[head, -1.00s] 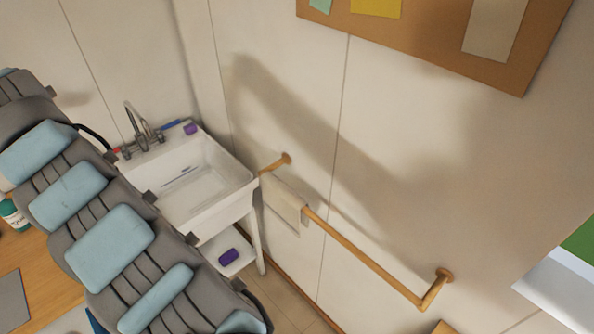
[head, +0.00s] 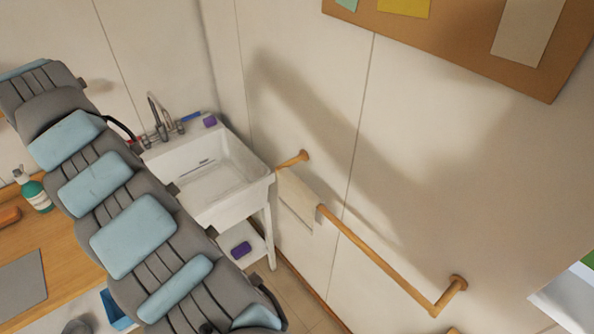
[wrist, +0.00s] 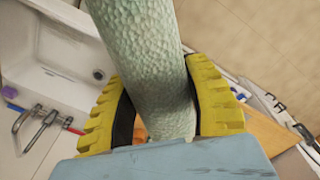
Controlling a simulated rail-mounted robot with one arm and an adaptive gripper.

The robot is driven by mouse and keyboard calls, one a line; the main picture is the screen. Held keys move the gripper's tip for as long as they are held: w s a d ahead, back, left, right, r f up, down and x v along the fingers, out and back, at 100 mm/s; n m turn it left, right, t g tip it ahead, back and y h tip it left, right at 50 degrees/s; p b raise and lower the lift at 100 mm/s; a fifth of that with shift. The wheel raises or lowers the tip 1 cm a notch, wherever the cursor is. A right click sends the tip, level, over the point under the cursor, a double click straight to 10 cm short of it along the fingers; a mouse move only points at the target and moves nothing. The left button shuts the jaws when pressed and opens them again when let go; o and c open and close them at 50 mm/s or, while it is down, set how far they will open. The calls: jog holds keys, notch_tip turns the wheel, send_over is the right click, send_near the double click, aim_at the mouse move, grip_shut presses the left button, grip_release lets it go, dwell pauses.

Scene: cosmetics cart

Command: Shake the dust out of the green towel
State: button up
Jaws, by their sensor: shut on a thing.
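In the wrist view my gripper (wrist: 163,112) has its yellow ribbed fingers closed on the pale green textured towel (wrist: 145,45). The towel runs as a thick bunched length between the fingers and on past the top edge of the picture. Its far end is out of view. In the head view my arm crosses the left side, and neither my gripper nor the green towel shows there.
A white sink (head: 215,190) with a tap stands in the corner beside my arm. A wooden rail (head: 375,257) on the wall holds a cream towel (head: 298,196). A wooden counter (head: 60,255) with a green bottle (head: 35,193) is at left. Purple items lie at the sink and on its shelf.

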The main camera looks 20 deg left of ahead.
notch_tip(320, 180, up, 7)
jog(key=p, duration=0.4)
jog(key=shift+r, duration=0.1)
notch_tip(320, 180, down, 7)
jog(key=b, duration=0.4)
dwell(0.6)
